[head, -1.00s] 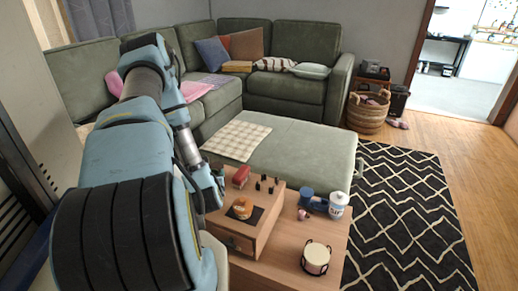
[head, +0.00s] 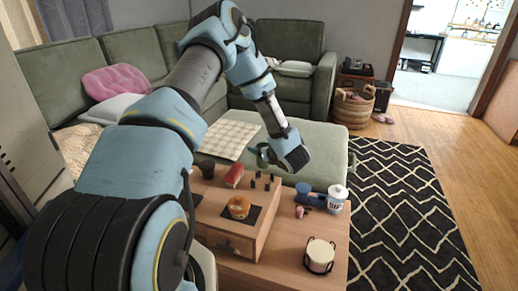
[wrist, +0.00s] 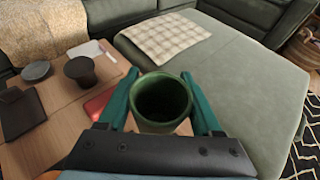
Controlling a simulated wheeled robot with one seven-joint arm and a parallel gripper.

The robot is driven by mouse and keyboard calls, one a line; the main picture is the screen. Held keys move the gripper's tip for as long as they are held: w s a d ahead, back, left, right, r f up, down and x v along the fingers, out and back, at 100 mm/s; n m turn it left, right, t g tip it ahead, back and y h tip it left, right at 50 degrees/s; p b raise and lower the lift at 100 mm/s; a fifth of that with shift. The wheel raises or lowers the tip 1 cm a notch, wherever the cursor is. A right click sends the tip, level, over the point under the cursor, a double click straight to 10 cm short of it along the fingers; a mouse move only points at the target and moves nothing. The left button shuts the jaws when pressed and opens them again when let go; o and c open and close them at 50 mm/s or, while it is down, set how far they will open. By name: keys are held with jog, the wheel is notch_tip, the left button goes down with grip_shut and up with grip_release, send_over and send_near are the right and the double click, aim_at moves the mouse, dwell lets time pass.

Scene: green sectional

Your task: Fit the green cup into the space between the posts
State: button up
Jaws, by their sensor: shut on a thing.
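The green cup (wrist: 162,100) is between the two green fingers of my gripper (wrist: 161,88) in the wrist view, with its open mouth towards the camera. My gripper is shut on it. In the head view my gripper (head: 263,156) is in the air above the far right part of the wooden box, and the cup is hard to make out there. The short black posts (head: 254,175) stand upright on the box top, below the gripper and apart from it. In the wrist view the posts are hidden behind the cup and gripper.
On the wooden box (head: 212,217) are a red object (head: 233,176), a dark cup (head: 208,168) and a burger (head: 239,206) on a dark mat. A white jar (head: 337,198), blue object (head: 310,195) and white canister (head: 320,254) in black holders stand right. The green ottoman (head: 318,151) lies behind.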

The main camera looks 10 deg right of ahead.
jog(key=shift+f+b, duration=0.95)
jog(key=shift+f, duration=1.2)
jog(key=shift+f+b, duration=0.2)
jog(key=shift+b, duration=0.7)
dwell(0.7)
jog(key=shift+f+b, duration=1.6)
jog(key=shift+b, duration=0.4)
dwell(2.2)
